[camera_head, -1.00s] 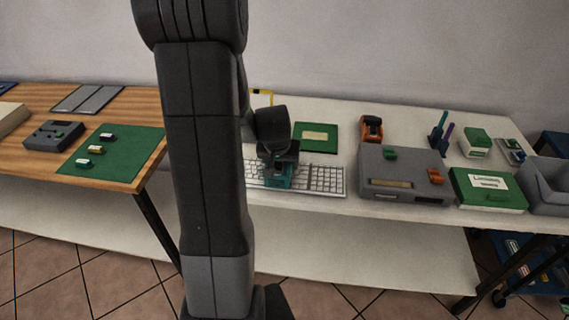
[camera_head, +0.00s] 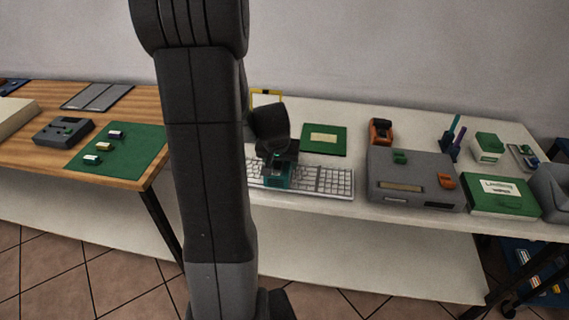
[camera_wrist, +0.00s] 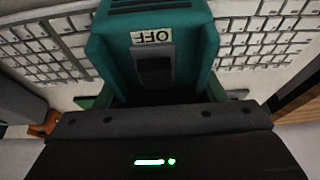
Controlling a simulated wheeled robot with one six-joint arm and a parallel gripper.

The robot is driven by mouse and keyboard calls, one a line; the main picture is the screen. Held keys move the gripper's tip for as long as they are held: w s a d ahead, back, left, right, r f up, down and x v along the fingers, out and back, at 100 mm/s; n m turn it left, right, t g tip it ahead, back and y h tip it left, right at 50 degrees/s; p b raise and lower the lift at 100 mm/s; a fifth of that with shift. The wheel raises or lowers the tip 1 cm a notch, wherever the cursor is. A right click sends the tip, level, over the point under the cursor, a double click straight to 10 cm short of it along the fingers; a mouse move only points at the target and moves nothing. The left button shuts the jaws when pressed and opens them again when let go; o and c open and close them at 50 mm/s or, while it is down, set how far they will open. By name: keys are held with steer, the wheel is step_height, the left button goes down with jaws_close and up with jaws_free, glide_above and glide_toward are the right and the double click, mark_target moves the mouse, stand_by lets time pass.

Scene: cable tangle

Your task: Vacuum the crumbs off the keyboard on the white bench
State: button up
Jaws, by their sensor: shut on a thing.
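The white keyboard (camera_head: 328,181) lies near the front edge of the white bench (camera_head: 420,228). No crumbs can be made out on it. My gripper (camera_head: 279,152) is shut on a small teal vacuum (camera_head: 279,176) over the keyboard's left part. I cannot tell whether the vacuum touches the keys. In the wrist view the vacuum (camera_wrist: 205,45) shows an upside-down OFF label and a dark switch, with keys of the keyboard (camera_wrist: 262,38) on both sides. My arm hides the bench left of the keyboard.
A grey box (camera_head: 415,170) stands right of the keyboard, with a green-covered book (camera_head: 490,205) beyond it. A green board (camera_head: 324,140) and an orange-black device (camera_head: 381,131) lie behind. A wooden table (camera_head: 25,160) with a green mat (camera_head: 140,160) stands left.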

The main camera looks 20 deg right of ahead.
steer(key=shift+w+a, duration=0.15)
steer(key=shift+a, duration=0.05)
stand_by(0.3)
steer(key=shift+w+a+b, duration=0.3)
steer(key=shift+a+b, duration=0.1)
steer(key=shift+a, duration=0.1)
steer(key=shift+w+a+b, duration=0.25)
steer(key=shift+a+b, duration=0.1)
steer(key=shift+a, duration=0.1)
steer(key=shift+r, duration=0.1)
step_height(320, 180, up, 7)
steer(key=p, duration=0.5)
stand_by(0.5)
